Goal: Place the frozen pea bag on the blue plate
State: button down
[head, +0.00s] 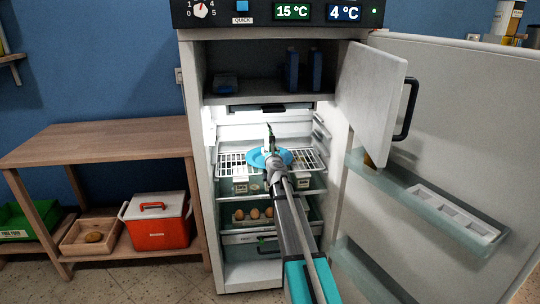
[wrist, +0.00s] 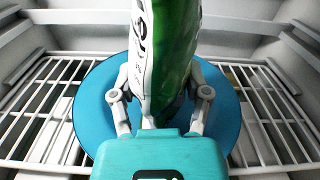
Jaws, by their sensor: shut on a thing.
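The frozen pea bag (wrist: 172,45) is green and white and stands upright between the fingers in the wrist view. My gripper (wrist: 160,85) is shut on it. The blue plate (wrist: 92,110) lies on the wire rack inside the fridge, behind and below the bag in the wrist view. In the head view my gripper (head: 271,153) reaches into the fridge over the blue plate (head: 256,160), and only a thin part of the bag shows there. The bag's lower end is hidden by my gripper, so I cannot tell whether it touches the plate.
The wire rack (head: 232,164) spans the fridge. Eggs (head: 254,213) sit on a lower shelf. The freezer compartment (head: 262,92) above is open, its small door (head: 372,95) swung right. The large fridge door (head: 450,130) stands open at right. A wooden table (head: 100,142) is at left.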

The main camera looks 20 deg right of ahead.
jog(key=shift+f+b, duration=0.6)
jog(key=shift+f, duration=0.05)
dwell(0.3)
jog(key=shift+c, duration=0.3)
grip_release()
jog(key=shift+r, duration=0.2)
jog(key=shift+r+p, duration=0.4)
jog(key=shift+p, duration=0.2)
jog(key=shift+s+a+r, duration=0.1)
jog(key=shift+s, duration=0.2)
jog(key=v, duration=1.1)
jog(key=shift+s, duration=0.2)
